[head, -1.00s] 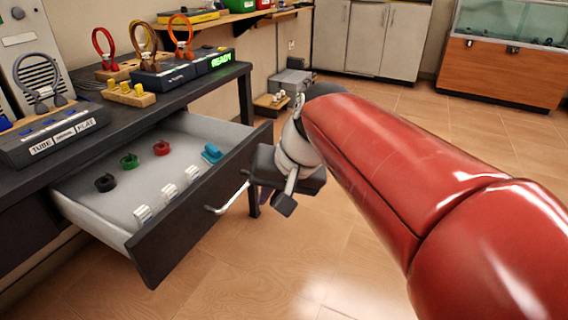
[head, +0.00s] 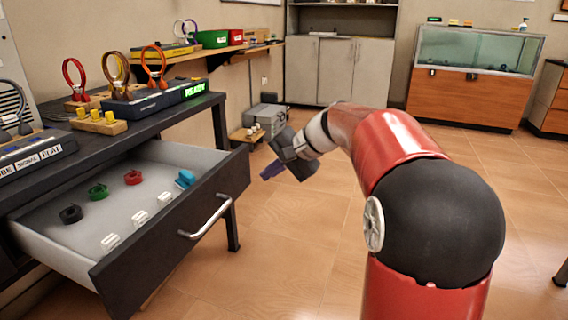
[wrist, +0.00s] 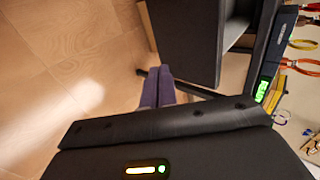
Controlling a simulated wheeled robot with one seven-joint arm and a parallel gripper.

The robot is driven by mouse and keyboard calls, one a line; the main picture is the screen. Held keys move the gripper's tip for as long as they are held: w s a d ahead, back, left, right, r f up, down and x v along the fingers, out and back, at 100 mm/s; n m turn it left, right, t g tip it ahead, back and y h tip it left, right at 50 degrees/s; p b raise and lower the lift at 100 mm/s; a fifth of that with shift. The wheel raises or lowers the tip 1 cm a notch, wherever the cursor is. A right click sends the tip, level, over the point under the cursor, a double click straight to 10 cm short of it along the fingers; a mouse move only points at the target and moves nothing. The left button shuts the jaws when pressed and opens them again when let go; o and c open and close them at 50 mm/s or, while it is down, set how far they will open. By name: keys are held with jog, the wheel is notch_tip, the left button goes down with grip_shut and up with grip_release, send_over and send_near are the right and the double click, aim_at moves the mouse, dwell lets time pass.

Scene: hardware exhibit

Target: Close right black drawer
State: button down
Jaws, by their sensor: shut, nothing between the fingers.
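The black drawer (head: 165,248) is pulled well out from under the dark table, its front facing right toward the floor. Its silver bar handle (head: 207,217) is on that front. Inside lie a black, a green and a red round piece, a blue piece, and several white pieces. My gripper (head: 269,172) is shut and empty, to the right of the drawer's far front corner and apart from it. In the wrist view, the purple fingers (wrist: 157,88) lie together, with a dark panel (wrist: 185,40), apparently the drawer front, beside them.
The dark table (head: 130,118) carries headphone-like loops on stands, a box reading READY and a block with yellow pegs. Grey boxes (head: 266,118) stand on the floor behind my gripper. A table leg (head: 232,226) stands behind the drawer. Floor right of the drawer is clear.

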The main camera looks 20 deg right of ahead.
aim_at(238, 180)
jog(key=shift+w+a+f, duration=0.3)
jog(key=shift+w+a, duration=0.3)
jog(key=shift+a, duration=0.2)
jog(key=shift+w+a+f, duration=0.25)
jog(key=shift+w+a, duration=0.35)
jog(key=shift+a, duration=0.15)
jog(key=shift+w+a+f, duration=0.3)
jog(key=shift+w+a, duration=0.3)
jog(key=shift+a, duration=0.2)
